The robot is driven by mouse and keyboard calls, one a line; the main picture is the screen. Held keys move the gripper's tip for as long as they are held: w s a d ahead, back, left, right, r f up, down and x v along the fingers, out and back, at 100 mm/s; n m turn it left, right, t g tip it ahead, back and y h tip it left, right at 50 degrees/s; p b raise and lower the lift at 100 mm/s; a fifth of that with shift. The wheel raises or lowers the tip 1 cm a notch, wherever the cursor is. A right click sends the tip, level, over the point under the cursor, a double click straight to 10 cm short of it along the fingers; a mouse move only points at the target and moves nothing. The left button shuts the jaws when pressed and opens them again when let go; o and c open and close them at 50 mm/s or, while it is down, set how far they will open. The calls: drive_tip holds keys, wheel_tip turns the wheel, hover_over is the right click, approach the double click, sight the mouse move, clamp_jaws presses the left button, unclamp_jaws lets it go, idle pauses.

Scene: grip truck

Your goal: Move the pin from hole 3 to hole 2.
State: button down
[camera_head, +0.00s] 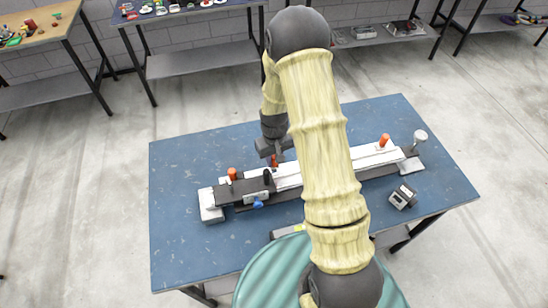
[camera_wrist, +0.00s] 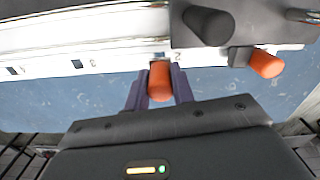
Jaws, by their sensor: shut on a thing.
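My gripper (camera_wrist: 160,88) is shut on an orange pin (camera_wrist: 161,82) in the wrist view. The pin is at the white rail's (camera_wrist: 115,58) edge, beside the mark that looks like 2; I cannot tell how deep it sits in the hole there. Hole 3 (camera_wrist: 77,64), beside its mark to the left, looks empty. In the head view my gripper (camera_head: 274,157) is over the rail (camera_head: 288,176), with the held pin (camera_head: 275,161) partly showing below it.
Another orange pin (camera_head: 232,174) stands at the rail's left part, near the dark carriage (camera_head: 245,188) with a blue knob (camera_head: 257,204). A third orange pin (camera_head: 384,140) stands near the right end. A small grey device (camera_head: 402,196) lies on the blue table (camera_head: 180,240).

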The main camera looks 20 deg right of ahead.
drive_tip(key=shift+w+f+b, duration=0.1)
drive_tip(key=shift+f+b, duration=0.75)
drive_tip(key=shift+f, duration=0.55)
drive_tip(key=c, duration=1.1)
unclamp_jaws()
wheel_tip(320, 180, up, 17)
drive_tip(key=b, duration=0.2)
drive_tip(key=shift+r, duration=0.15)
